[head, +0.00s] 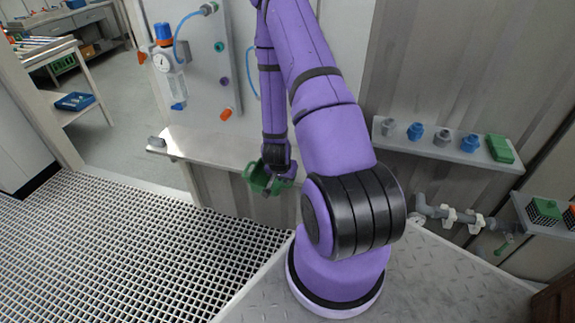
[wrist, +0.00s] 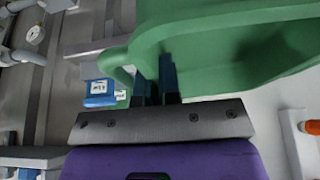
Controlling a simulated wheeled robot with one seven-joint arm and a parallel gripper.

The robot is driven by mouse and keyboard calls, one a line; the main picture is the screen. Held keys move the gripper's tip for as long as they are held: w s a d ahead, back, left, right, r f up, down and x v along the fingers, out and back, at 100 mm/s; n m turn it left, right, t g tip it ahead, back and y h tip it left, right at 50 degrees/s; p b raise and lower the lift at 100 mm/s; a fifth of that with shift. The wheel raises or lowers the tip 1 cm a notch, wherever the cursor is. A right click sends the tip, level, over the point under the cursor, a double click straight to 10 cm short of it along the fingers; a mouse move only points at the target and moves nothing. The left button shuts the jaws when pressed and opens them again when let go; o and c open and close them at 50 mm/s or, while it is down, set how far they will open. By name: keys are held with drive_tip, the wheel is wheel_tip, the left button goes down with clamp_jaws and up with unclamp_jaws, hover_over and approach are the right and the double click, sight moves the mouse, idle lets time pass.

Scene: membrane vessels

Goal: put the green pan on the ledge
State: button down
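The green pan (head: 254,178) is at my gripper (head: 274,180), near the front edge of a pale metal ledge (head: 205,146) in the head view. In the wrist view the pan (wrist: 215,52) fills the upper right. There the dark fingers of my gripper (wrist: 157,80) are close together at the pan's edge, shut on it. The fingertips are partly hidden by the pan. The pan appears tilted. I cannot tell whether it touches the ledge. My arm hides the ledge's right end.
A panel with a regulator (head: 166,60) and blue hose stands behind. At right, a shelf (head: 432,152) holds grey and blue fittings and a green block (head: 499,148). Pipes (head: 450,214) run below it.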

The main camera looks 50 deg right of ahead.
drive_tip(key=w+d, duration=0.3)
drive_tip(key=d, duration=0.1)
drive_tip(key=w+d+f, duration=0.1)
drive_tip(key=w+d, duration=0.2)
drive_tip(key=d, duration=0.1)
drive_tip(key=w+d, duration=0.3)
drive_tip(key=d, duration=0.1)
drive_tip(key=shift+w+d+f, duration=0.1)
drive_tip(key=shift+d+f, duration=0.1)
drive_tip(key=shift+d, duration=0.1)
drive_tip(key=shift+d+f, duration=0.15)
drive_tip(key=shift+f, duration=0.2)
drive_tip(key=shift+w+f, duration=0.1)
drive_tip(key=shift+f, duration=1.35)
drive_tip(key=shift+f, duration=0.1)
drive_tip(key=c, duration=1.3)
unclamp_jaws()
